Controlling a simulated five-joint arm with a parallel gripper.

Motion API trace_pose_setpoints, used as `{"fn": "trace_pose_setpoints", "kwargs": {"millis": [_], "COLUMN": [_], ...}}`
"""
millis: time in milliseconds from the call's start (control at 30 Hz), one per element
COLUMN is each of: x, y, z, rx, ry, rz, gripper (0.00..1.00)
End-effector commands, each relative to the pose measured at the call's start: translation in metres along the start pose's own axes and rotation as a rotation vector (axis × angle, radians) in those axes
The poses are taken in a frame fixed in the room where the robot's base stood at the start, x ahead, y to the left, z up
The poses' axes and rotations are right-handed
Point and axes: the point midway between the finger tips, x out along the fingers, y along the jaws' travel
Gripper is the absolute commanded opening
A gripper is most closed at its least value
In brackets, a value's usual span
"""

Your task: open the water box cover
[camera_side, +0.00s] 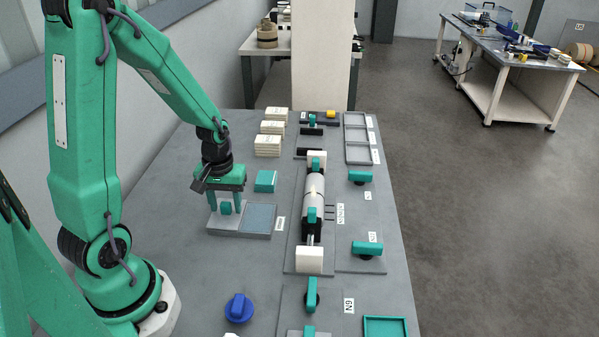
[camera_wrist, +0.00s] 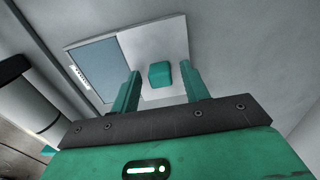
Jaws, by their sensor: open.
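The water box (camera_side: 257,234) is a low grey box near the middle of the bench, with a flat blue panel (camera_side: 260,217) on its right part. Its pale grey cover (camera_wrist: 135,45) lies over the other part and carries a small green block-shaped knob (camera_side: 226,208). The knob also shows in the wrist view (camera_wrist: 160,74). My gripper (camera_side: 225,202) points down over the cover. Its two green fingers are apart, one on each side of the knob, with gaps showing in the wrist view (camera_wrist: 160,71). I cannot tell how close the fingertips are to the cover.
A teal block (camera_side: 265,181) stands just behind the box. White stacks (camera_side: 268,146) stand farther back. A roller unit with a white roll (camera_side: 314,192) runs along the right. A blue knob (camera_side: 239,308) is nearer the front. Bare bench lies in front of the box.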

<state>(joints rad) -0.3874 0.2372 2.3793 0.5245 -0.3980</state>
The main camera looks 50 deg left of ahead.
Motion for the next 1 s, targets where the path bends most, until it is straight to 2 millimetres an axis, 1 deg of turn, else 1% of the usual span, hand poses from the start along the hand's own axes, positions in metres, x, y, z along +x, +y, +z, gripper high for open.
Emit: {"fn": "trace_pose_setpoints", "kwargs": {"millis": [167, 267, 700, 800, 1000], "x": [-0.007, -0.014, -0.062, -0.070, -0.077], "y": [0.000, 0.000, 0.000, 0.000, 0.000], "z": [0.000, -0.001, -0.001, -0.001, 0.000], "rx": [0.000, 0.000, 0.000, 0.000, 0.000], "ry": [0.001, 0.003, 0.005, 0.004, 0.002], "rz": [0.000, 0.001, 0.002, 0.002, 0.001], "gripper": [0.45, 0.45, 0.45, 0.45, 0.45]}}
